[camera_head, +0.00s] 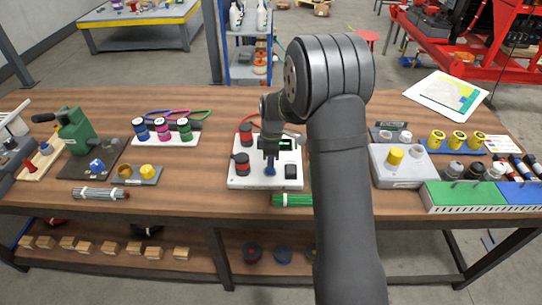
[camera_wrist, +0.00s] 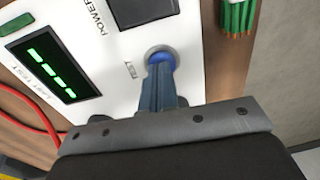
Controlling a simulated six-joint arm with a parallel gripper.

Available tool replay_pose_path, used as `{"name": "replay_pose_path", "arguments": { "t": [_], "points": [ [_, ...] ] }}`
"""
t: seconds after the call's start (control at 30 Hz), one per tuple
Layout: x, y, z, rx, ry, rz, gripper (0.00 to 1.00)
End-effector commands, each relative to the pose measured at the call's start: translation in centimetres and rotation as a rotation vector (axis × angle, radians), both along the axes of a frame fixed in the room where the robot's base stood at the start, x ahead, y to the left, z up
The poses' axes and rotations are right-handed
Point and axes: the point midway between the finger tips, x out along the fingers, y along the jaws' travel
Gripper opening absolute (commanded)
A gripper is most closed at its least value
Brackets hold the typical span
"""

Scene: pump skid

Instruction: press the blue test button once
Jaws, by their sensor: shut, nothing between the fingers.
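The white tester box (camera_head: 240,182) stands on the bench in the middle of the head view. In the wrist view its white panel (camera_wrist: 100,75) shows a round blue test button (camera_wrist: 162,55) in a pale ring, with the label TEST beside it. My gripper (camera_wrist: 160,72) is shut and empty, its fingertips right at the button and covering its lower part. I cannot tell whether they touch or press it. In the head view my gripper (camera_head: 270,170) points down over the box and hides most of the button. The display (camera_wrist: 48,68) shows green dashes.
A black square (camera_wrist: 145,10) marked POWER lies next to the button. A green bundle of rods (camera_head: 292,200) lies in front of the box. Red-black terminals (camera_head: 241,163) with a red cable stand at its left. A grey box with a yellow button (camera_head: 395,156) stands to the right.

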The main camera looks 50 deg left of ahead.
Motion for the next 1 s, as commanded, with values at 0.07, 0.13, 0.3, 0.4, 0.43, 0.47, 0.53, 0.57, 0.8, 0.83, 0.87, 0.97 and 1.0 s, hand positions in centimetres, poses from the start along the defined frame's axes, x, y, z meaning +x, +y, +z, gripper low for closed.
{"name": "replay_pose_path", "arguments": {
  "t": [0.07, 0.13, 0.3, 0.4, 0.43, 0.47, 0.53, 0.57, 0.8, 0.83, 0.87, 0.97, 1.0],
  "points": [
    [0.0, 0.0, 0.0, 0.000, 0.000, 0.000, 0.00],
    [0.0, 0.0, 0.0, 0.000, 0.000, 0.000, 0.00],
    [0.0, 0.0, -0.2, -0.001, 0.001, 0.000, 0.00],
    [-0.1, 0.0, -1.2, -0.002, 0.002, 0.000, 0.00],
    [-0.1, -0.1, -1.6, -0.002, 0.002, 0.000, 0.00],
    [-0.1, -0.1, -1.9, -0.002, 0.002, 0.000, 0.00],
    [-0.1, -0.1, -2.3, -0.002, 0.002, 0.000, 0.00],
    [-0.1, -0.1, -2.3, -0.002, 0.002, 0.000, 0.00],
    [-0.2, -0.2, -2.5, -0.006, 0.005, 0.000, 0.00],
    [-0.2, -0.2, -2.4, -0.006, 0.005, 0.000, 0.00],
    [-0.2, -0.2, -2.3, -0.006, 0.005, 0.000, 0.00],
    [-0.2, -0.2, -1.3, -0.005, 0.004, 0.000, 0.00],
    [-0.1, -0.2, -0.6, -0.003, 0.003, 0.000, 0.00]
  ]
}}
